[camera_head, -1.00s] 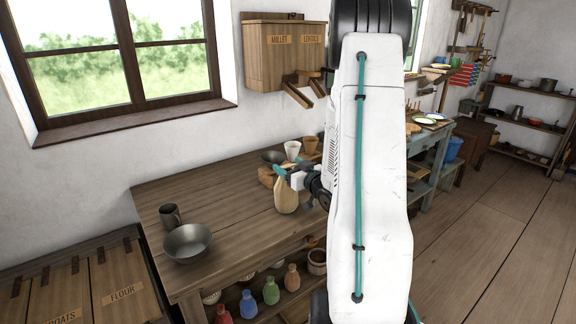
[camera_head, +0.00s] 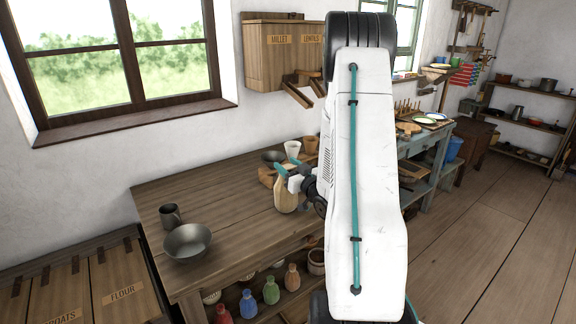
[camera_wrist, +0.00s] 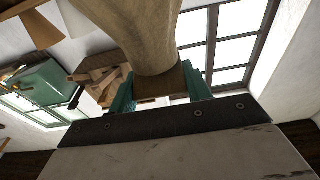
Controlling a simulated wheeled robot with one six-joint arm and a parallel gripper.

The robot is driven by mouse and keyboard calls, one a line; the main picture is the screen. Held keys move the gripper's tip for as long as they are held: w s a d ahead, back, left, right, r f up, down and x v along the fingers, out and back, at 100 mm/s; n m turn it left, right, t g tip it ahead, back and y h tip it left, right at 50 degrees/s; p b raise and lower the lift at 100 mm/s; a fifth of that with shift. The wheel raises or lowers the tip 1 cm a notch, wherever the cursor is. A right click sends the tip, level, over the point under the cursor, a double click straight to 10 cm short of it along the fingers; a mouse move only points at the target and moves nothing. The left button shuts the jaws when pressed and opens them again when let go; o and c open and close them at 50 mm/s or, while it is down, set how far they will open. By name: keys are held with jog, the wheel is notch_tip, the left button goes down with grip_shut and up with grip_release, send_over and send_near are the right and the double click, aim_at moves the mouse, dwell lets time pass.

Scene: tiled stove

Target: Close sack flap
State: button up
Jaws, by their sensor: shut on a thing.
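A tan sack (camera_head: 285,199) stands upright on the wooden workbench near its front edge. It has a rounded body and a narrower top. My gripper (camera_head: 289,170) is at the top of the sack, coming in from the right, with its teal fingers on either side. In the wrist view, my gripper (camera_wrist: 158,90) is shut on the sack's narrow end, and the sack (camera_wrist: 145,35) fills the top middle. I cannot make out the flap apart from the sack, and part of the held end is hidden by the fingers.
A metal bowl (camera_head: 187,242) and a dark mug (camera_head: 170,215) stand on the left of the workbench (camera_head: 225,225). A pale cup (camera_head: 292,148) and a brown cup (camera_head: 310,146) stand behind the sack. Colored bottles (camera_head: 271,290) line the shelf below. The bench middle is clear.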

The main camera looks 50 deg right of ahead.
jog(key=shift+s+f+t+h, duration=0.2)
jog(key=shift+f+t, duration=0.1)
jog(key=shift+t, duration=0.5)
jog(key=shift+s+f+t+h, duration=0.1)
jog(key=shift+f+t+h, duration=0.15)
jog(key=shift+t, duration=0.55)
jog(key=o, duration=1)
jog(key=shift+w, duration=0.1)
jog(key=v, duration=0.8)
